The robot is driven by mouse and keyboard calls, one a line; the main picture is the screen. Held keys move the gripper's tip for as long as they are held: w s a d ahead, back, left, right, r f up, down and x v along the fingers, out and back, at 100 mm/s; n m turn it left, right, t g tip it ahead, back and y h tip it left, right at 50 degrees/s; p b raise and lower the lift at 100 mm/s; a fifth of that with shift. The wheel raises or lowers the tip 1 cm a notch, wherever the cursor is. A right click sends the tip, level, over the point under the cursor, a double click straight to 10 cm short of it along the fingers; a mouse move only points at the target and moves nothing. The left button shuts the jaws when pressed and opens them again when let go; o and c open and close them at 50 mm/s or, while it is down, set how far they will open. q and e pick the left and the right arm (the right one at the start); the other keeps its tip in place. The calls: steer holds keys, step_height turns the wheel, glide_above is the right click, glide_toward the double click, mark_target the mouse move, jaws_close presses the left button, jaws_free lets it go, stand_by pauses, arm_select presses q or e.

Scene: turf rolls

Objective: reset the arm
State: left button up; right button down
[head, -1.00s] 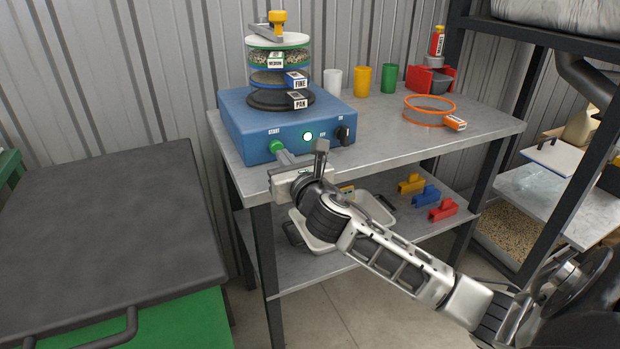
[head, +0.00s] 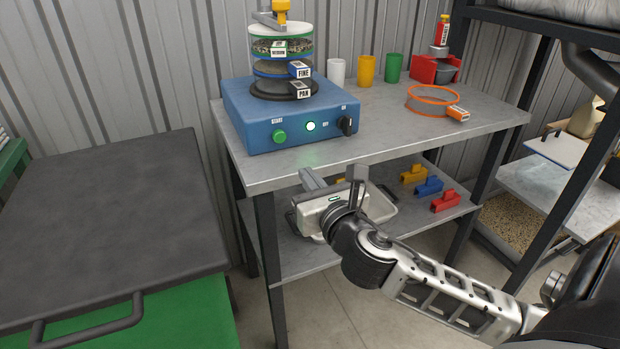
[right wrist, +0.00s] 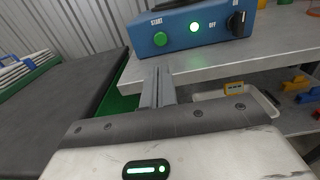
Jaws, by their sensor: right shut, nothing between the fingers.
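My right gripper (head: 308,178) is shut and empty, in front of the table's front edge and below the blue sieve shaker (head: 290,120). Its fingers lie together in the right wrist view (right wrist: 157,88), pointing toward the shaker but apart from it. The shaker has a green START button (head: 279,136), a lit round lamp (head: 310,126) and a black knob (head: 346,125). A sieve stack with MEDIUM, FINE and PAN labels (head: 281,65) stands on it under a yellow-knobbed clamp. My left gripper is not in view.
The metal table (head: 400,145) also holds white, yellow and green cups (head: 366,71), an orange-rimmed sieve (head: 432,103) and a red holder. The lower shelf has a white tray (head: 382,209) and coloured clips (head: 428,186). A dark-lidded green bin (head: 105,220) stands left; a rack stands right.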

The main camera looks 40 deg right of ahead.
stand_by(0.5)
arm_select(q)
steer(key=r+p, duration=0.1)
steer(key=p, duration=0.2)
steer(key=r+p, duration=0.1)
steer(key=p, duration=0.2)
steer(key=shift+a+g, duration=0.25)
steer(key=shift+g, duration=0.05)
arm_select(e)
steer(key=s+a+f+m+g+y, duration=0.3)
steer(key=s+a+f+m, duration=0.4)
steer(key=m, duration=0.8)
steer(key=s+a+f+m+g+y, duration=0.3)
steer(key=s+a+f+m, duration=0.5)
steer(key=m, duration=0.8)
steer(key=shift+s+a+f+m+g+y, duration=0.35)
steer(key=shift+a+f+y, duration=0.2)
steer(key=shift+a+y, duration=0.2)
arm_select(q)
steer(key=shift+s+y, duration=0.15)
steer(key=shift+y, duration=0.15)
arm_select(e)
steer(key=shift+w, duration=0.15)
stand_by(1.1)
